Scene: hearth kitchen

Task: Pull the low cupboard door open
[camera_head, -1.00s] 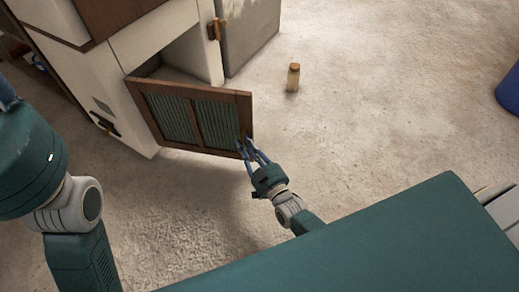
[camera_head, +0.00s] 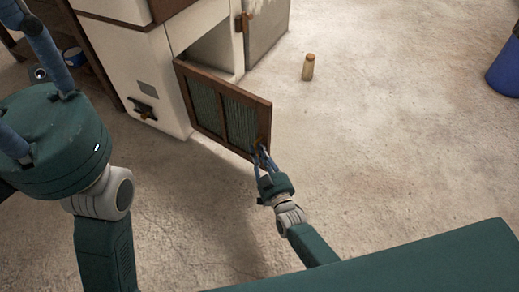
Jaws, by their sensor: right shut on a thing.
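The low cupboard door (camera_head: 222,108) has a brown wooden frame and grey-green slatted panels. It stands ajar, swung out from the pale cabinet (camera_head: 130,62), with its hinged side on the left. A dark opening (camera_head: 216,50) shows behind it. My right gripper (camera_head: 262,152) is shut at the door's free edge, at the handle; the fingers hide most of the handle. My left gripper (camera_head: 14,85) is close to the camera at the far left, its blue fingers apart and empty, partly cut off by the frame.
A small tan bottle with a brown cap (camera_head: 308,67) stands on the floor right of the door. A blue bin (camera_head: 506,68) stands at the right edge. A grey cabinet (camera_head: 265,30) adjoins the cupboard.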

